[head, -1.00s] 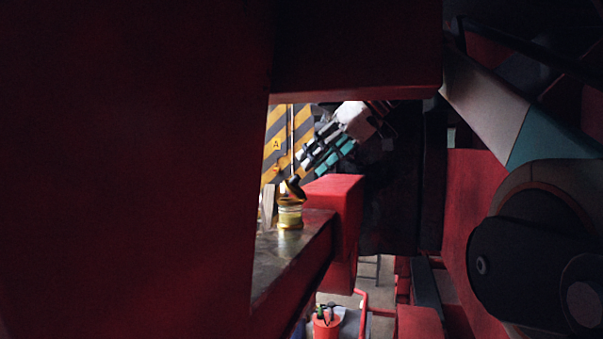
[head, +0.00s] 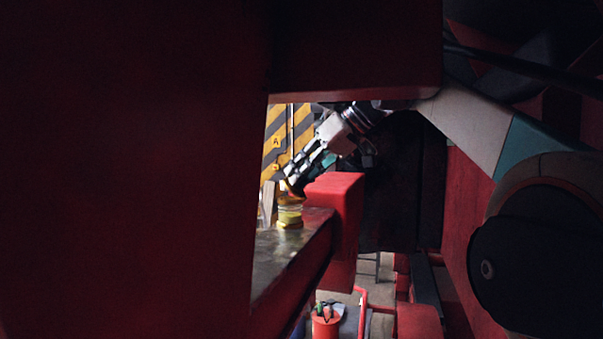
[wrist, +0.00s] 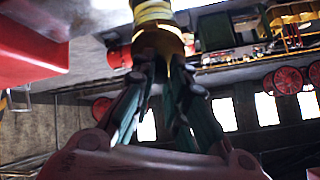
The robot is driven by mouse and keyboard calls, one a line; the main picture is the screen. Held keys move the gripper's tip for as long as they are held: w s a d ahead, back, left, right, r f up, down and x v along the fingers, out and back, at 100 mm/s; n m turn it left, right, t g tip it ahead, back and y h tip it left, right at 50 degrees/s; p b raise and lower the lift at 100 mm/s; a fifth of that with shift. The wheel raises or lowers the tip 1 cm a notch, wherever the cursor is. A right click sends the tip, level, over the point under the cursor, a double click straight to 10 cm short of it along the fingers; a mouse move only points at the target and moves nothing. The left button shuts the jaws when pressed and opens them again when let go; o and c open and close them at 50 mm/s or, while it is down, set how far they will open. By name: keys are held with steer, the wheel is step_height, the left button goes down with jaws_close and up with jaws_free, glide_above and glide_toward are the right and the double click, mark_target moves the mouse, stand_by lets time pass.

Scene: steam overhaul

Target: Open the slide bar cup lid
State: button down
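The slide bar cup (head: 290,213) is a small brass-yellow cup standing upright on a metal bar in the head view. In the wrist view its ribbed body (wrist: 152,12) is at the top edge. The lid (wrist: 160,40) is the golden part on the cup; it is mostly hidden by my fingers, so its angle cannot be told. My gripper (wrist: 165,62) has its fingertips at the lid, one on each side, with a narrow gap between the fingers. Whether they grip it cannot be told. In the head view my gripper (head: 292,182) reaches down to the cup top from the upper right.
The metal slide bar (head: 276,252) runs under the cup. A red block (head: 336,215) stands close to its right, below my arm. A large dark red frame (head: 130,170) fills the left. A striped yellow-black panel (head: 275,140) is behind. A red pot (head: 326,324) is below.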

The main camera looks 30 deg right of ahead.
steer(key=shift+d, duration=0.1)
steer(key=shift+s+d+f+t+y+b, duration=0.2)
steer(key=shift+s+d+t+y+b, duration=0.3)
steer(key=shift+t+y+b, duration=0.7)
steer(key=shift+s+d+f+t+y+b, duration=0.25)
steer(key=shift+s+d+t+y+b, duration=0.45)
steer(key=shift+b, duration=0.85)
steer(key=shift+s+d+f+t+y+b, duration=0.2)
steer(key=shift+s+d+t+y+b, duration=0.15)
steer(key=shift+t+y+b, duration=0.85)
steer(key=shift+m, duration=0.3)
steer(key=c, duration=1.6)
jaws_free()
steer(key=shift+o, duration=0.2)
